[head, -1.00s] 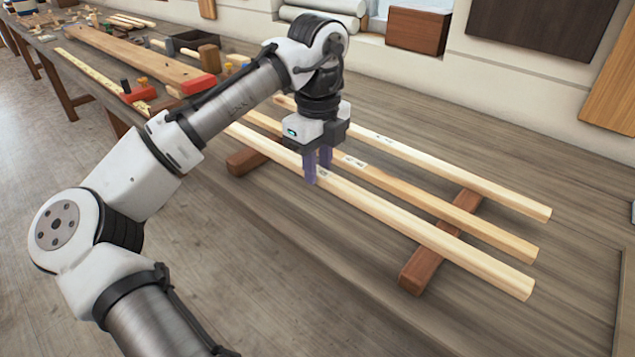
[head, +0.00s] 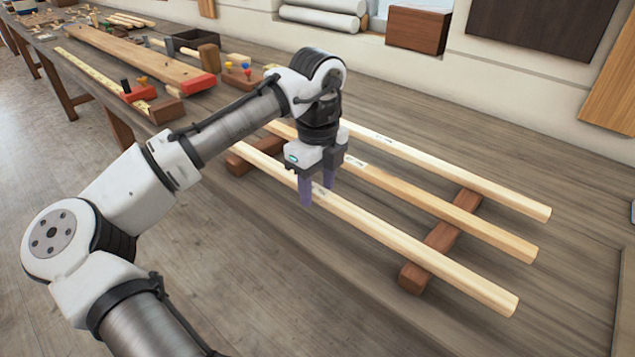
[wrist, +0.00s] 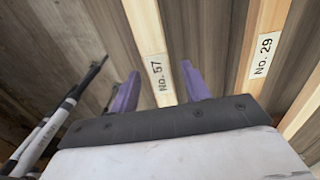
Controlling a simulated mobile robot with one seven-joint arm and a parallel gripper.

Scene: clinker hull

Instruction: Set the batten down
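The pale front batten (head: 420,246) lies across two brown blocks, and its label reads No. 57 in the wrist view (wrist: 158,78). My gripper (head: 317,194) is over this batten, left of its middle. Its two purple fingers (wrist: 161,85) stand apart on either side of the batten, with a narrow gap showing at each side, so it is open. The batten appears to rest on the right block (head: 412,278) near its front end.
A middle batten (head: 450,212), labelled No. 29 in the wrist view (wrist: 263,58), and a back batten (head: 460,174) lie roughly parallel behind. The left block (head: 238,163) is partly hidden. Tools and a long plank (head: 130,55) crowd the bench's far left. The bench's right side is clear.

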